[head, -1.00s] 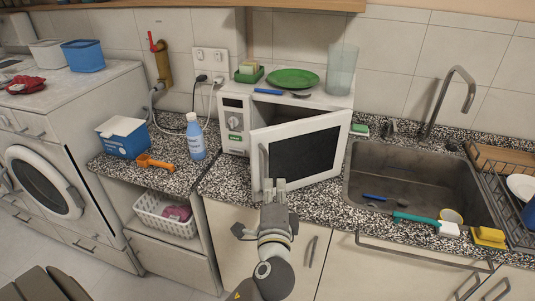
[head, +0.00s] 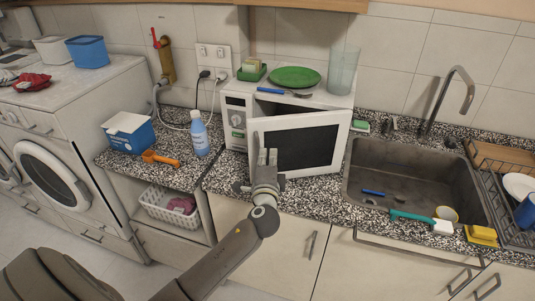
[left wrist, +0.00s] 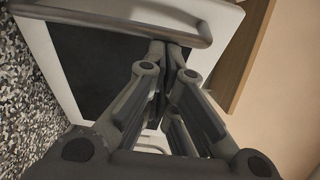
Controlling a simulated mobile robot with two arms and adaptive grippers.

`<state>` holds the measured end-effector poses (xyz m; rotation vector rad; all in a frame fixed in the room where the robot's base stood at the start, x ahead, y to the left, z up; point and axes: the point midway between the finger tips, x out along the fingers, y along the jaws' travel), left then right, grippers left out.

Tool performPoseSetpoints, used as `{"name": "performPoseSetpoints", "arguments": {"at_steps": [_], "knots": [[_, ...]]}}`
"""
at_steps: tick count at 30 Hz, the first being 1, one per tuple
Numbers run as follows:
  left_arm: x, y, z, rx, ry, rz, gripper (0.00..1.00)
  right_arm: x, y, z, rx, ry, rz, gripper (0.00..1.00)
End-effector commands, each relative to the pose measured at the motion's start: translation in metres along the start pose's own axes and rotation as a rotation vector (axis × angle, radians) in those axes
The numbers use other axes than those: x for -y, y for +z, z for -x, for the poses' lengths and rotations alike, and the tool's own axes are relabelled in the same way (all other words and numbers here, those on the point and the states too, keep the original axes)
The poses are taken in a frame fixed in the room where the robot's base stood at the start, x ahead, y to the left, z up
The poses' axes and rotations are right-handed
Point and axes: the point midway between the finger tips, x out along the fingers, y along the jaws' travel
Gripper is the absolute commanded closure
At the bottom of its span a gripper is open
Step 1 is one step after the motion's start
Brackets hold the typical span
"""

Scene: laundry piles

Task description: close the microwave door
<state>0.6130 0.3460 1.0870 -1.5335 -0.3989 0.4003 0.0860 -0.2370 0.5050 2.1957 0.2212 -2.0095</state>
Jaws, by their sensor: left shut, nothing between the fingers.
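The white microwave (head: 235,122) stands on the speckled counter, control panel on its left. Its door (head: 338,146), with a dark window, is ajar, hinged at the right, and its left side stands out from the body. A dark gap shows above the door's top edge. My left gripper (head: 267,157) is shut and empty, in front of the door's left part near the handle, hiding part of it. In the left wrist view, the handle (left wrist: 120,24) crosses close to the shut fingertips (left wrist: 175,52); whether they touch the door I cannot tell.
A green plate (head: 296,77), a blue-handled utensil and a clear glass (head: 344,70) sit on the microwave. A blue bottle (head: 199,134) and orange scoop (head: 160,158) stand left of it. The sink (head: 420,180) is on the right.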

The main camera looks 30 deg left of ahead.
Motion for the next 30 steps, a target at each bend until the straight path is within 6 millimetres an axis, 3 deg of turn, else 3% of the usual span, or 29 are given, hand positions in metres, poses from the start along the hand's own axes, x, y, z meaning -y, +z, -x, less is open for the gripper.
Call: {"name": "performPoseSetpoints", "arguments": {"at_steps": [20, 26, 30], "knots": [[-0.001, 0.009, -0.007, -0.008, 0.001, -0.006, 1.0, -0.001, 0.0, 0.0, -0.001, 0.001, 0.0, 1.0], [0.0, 0.018, -0.023, -0.065, 0.0, -0.009, 1.0, 0.0, -0.001, 0.0, -0.001, 0.0, 0.0, 1.0], [0.0, 0.028, -0.047, -0.149, -0.001, -0.012, 1.0, 0.001, -0.001, -0.002, -0.002, -0.001, -0.001, 1.0]]}}
